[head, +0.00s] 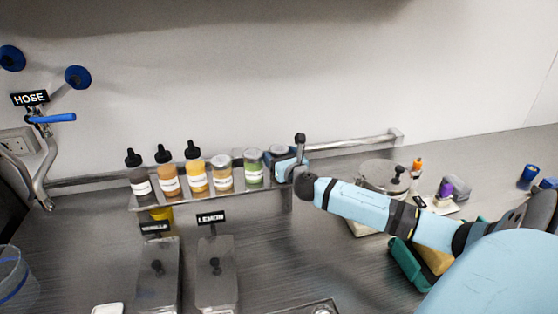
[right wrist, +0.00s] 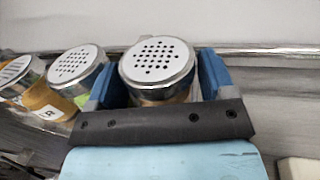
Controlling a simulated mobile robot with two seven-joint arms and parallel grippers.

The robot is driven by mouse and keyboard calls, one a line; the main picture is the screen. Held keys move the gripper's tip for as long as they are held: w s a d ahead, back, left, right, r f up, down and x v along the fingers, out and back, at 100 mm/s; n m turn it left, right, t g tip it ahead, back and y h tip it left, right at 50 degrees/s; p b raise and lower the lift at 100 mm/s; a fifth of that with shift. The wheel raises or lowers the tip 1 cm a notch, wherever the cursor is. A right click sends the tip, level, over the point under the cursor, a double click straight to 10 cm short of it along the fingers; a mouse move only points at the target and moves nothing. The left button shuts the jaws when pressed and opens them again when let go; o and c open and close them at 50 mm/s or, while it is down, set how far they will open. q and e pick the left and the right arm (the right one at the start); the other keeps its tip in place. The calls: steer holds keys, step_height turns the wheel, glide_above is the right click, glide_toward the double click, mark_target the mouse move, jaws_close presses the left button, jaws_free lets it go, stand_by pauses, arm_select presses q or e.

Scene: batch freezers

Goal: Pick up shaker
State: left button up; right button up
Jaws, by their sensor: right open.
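A shaker (right wrist: 157,65) with a round, perforated metal lid sits between the two blue fingers of my right gripper (right wrist: 158,78) in the right wrist view. The fingers are open, one on each side of it; contact is not clear. In the head view my right gripper (head: 284,163) is at the right end of the wall shelf and mostly hides this shaker. A shaker with green contents (head: 253,170) and one with orange-brown contents (head: 221,178) stand to its left. Their lids also show at the left of the right wrist view. My left gripper is not in view.
Several dropper-topped bottles (head: 168,175) stand on the shelf (head: 215,194) further left. A wall rail (head: 350,143) runs right of it. Lidded metal containers (head: 215,275) with black labels are below. The counter at right holds small items, including a purple-topped one (head: 446,188).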

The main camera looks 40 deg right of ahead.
steer(key=shift+w, duration=0.25)
steer(key=c, duration=0.7)
steer(key=shift+o, duration=0.2)
steer(key=shift+r, duration=0.1)
step_height(320, 180, up, 20)
steer(key=p, duration=0.1)
steer(key=o, duration=0.3)
steer(key=c, duration=0.3)
